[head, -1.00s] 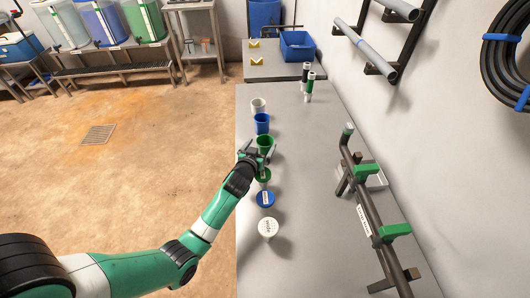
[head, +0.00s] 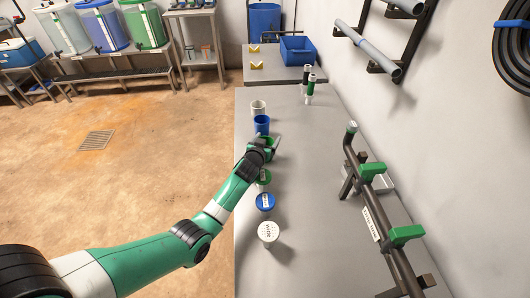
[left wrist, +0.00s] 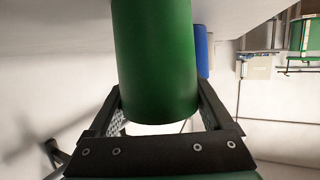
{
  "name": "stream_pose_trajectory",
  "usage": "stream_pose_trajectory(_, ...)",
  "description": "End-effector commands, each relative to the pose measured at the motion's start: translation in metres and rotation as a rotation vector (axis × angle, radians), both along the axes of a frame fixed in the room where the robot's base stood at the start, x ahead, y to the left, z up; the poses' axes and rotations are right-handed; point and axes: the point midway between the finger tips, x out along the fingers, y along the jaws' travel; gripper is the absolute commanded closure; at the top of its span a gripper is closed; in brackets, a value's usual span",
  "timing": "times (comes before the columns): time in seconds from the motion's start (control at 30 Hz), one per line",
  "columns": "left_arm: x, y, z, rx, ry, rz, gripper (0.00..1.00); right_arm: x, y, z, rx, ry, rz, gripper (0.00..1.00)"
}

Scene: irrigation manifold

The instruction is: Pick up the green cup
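The green cup (head: 269,142) stands in a row on the grey bench, just in front of the blue cup (head: 262,124). My left gripper (head: 271,142) is at the green cup and partly covers it in the head view. In the left wrist view the green cup (left wrist: 155,60) fills the middle, with one finger of the left gripper (left wrist: 158,108) on each side. The fingers are spread apart; firm contact with the cup does not show. My right gripper is not in view.
A white cup (head: 258,107) stands behind the blue cup. Nearer are a labelled green container (head: 263,178), a blue one (head: 265,201) and a white one (head: 268,232). A pipe manifold with green handles (head: 372,170) stands at right. The bench between is mostly clear.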

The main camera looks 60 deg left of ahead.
Motion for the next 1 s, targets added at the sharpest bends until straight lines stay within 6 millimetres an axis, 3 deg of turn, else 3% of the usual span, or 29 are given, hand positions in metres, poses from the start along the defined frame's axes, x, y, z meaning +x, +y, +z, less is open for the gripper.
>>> stream_pose_trajectory(0.03, 0.0, 0.0, 0.0, 0.0, 0.0, 0.0, 0.27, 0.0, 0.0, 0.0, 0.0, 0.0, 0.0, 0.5)
stream_pose_trajectory(0.3, 0.0, 0.0, 0.0, 0.0, 0.0, 0.0, 0.75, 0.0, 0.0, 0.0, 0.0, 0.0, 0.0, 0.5)
stream_pose_trajectory(0.67, 0.0, 0.0, 0.008, 0.0, 0.0, 0.001, 0.75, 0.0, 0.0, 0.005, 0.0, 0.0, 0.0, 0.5)
stream_pose_trajectory(0.87, 0.0, 0.0, 0.038, 0.001, -0.003, 0.0, 0.75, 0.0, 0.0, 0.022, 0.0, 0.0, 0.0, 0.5)
stream_pose_trajectory(1.0, -0.012, -0.016, 0.06, 0.0, -0.002, -0.002, 0.75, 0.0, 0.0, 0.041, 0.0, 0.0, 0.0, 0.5)
